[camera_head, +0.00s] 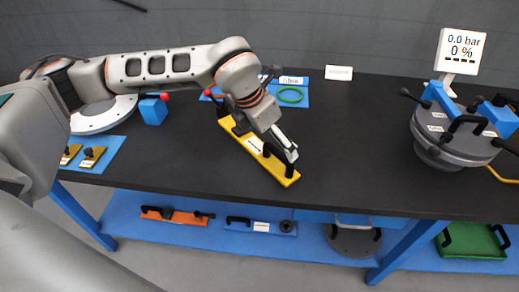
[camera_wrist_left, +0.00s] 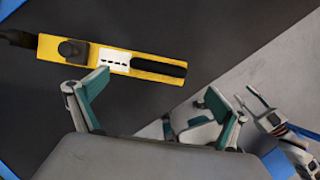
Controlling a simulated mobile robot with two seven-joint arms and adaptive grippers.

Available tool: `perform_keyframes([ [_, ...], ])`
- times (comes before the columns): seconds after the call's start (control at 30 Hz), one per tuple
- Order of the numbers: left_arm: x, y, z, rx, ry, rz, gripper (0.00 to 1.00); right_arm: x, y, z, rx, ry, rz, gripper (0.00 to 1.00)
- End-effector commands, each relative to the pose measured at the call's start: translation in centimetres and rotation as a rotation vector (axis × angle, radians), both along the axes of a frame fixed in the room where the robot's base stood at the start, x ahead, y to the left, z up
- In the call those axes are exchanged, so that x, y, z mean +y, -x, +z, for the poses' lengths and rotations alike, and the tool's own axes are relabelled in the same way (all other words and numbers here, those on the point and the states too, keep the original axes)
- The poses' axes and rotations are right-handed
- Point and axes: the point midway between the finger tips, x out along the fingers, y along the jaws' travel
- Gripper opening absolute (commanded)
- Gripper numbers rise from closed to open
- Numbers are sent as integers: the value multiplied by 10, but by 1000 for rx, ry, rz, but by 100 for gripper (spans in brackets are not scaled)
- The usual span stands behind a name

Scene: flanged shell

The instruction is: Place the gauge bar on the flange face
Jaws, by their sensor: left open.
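The gauge bar is a yellow bar (camera_head: 240,132) lying on the dark bench top, slanting towards the front edge. It carries a black knob, a white label and a black handle. My left gripper (camera_head: 287,146) is above its near, handle end. In the left wrist view the bar (camera_wrist_left: 52,45) lies ahead of my open left gripper (camera_wrist_left: 155,103), with nothing between the fingers. What seems to be my right gripper (camera_wrist_left: 262,112) shows small at the right of that view; its jaw state is unclear. A pale round flange (camera_head: 98,118) lies at the left, partly behind my arm.
A grey round vessel (camera_head: 450,147) with blue clamps stands at the right, below a pressure display (camera_head: 461,50). A blue mat (camera_head: 300,99) with a green ring (camera_head: 290,94) lies behind the bar. The bench between bar and vessel is clear.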

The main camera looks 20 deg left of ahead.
Motion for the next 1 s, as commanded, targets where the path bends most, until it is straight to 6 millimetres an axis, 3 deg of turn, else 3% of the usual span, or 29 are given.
perform_keyframes([
  [0.5,-12,-21,-58,3,0,-3,100,1,-7,8,-16,-1,1,40],
  [0.83,-14,-24,-65,1,-1,-3,100,1,-6,7,-14,0,1,40],
  [0.87,-14,-24,-65,1,-1,-4,97,1,-6,7,-12,0,1,40],
  [1.0,-14,-24,-65,1,-1,-4,61,1,-4,5,-10,1,1,40],
])
